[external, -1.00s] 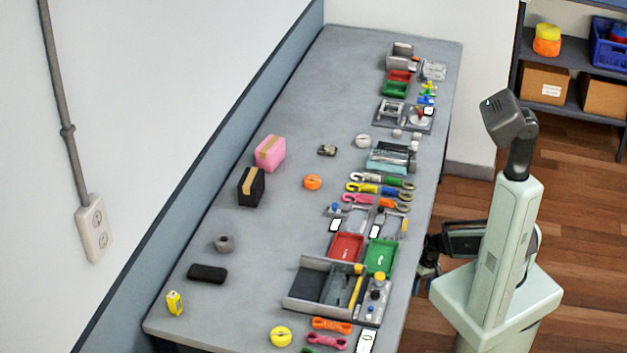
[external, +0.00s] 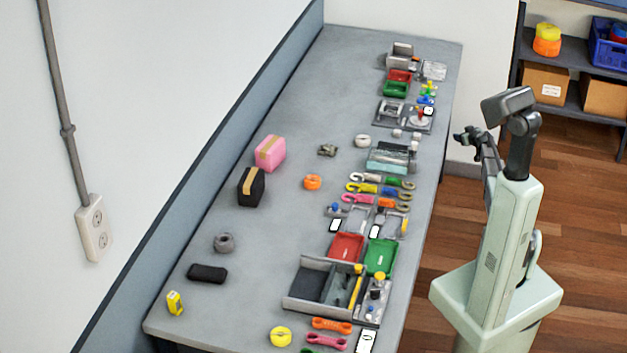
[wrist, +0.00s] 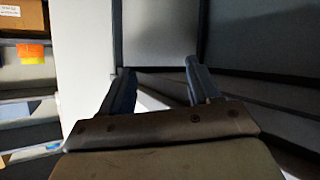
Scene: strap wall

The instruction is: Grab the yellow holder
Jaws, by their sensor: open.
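No single thing is plainly a yellow holder. Several yellow things are on the bench: a yellow-ended hook piece (external: 362,188) in the row of coloured hooks mid-bench, a round yellow roll (external: 281,336) at the near end, and a small yellow block (external: 175,303) at the near left corner. My gripper (external: 463,137) is raised beyond the bench's right edge, apart from all of them. In the wrist view my gripper (wrist: 158,72) is open with nothing between its fingers, and no yellow bench item shows there.
A shelf unit (external: 574,92) stands at the far right.

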